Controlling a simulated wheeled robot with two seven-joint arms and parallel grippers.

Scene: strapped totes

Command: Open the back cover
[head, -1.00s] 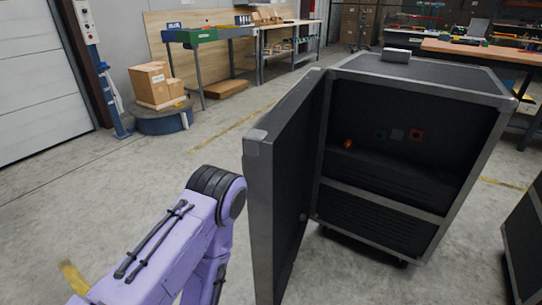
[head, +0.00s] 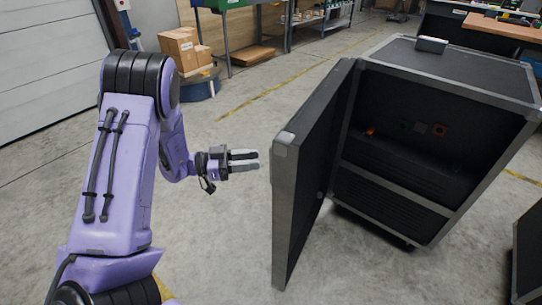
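The black case (head: 440,62) with grey metal edges stands upright on casters at the right. Its cover (head: 313,165) is hinged on the left side of the opening and swung well out toward me. The inside shows, with a shelf edge (head: 395,187) and small orange parts. My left gripper (head: 256,160) is to the left of the cover's outer edge, pointing right, apart from it by a small gap in the picture. Its two fingers look parallel with a narrow gap, and nothing shows between them. My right gripper is out of view.
Another dark case (head: 527,245) is cut off at the right edge. Cardboard boxes (head: 183,50) stand on a round blue base at the back left. The floor left of the cover is clear.

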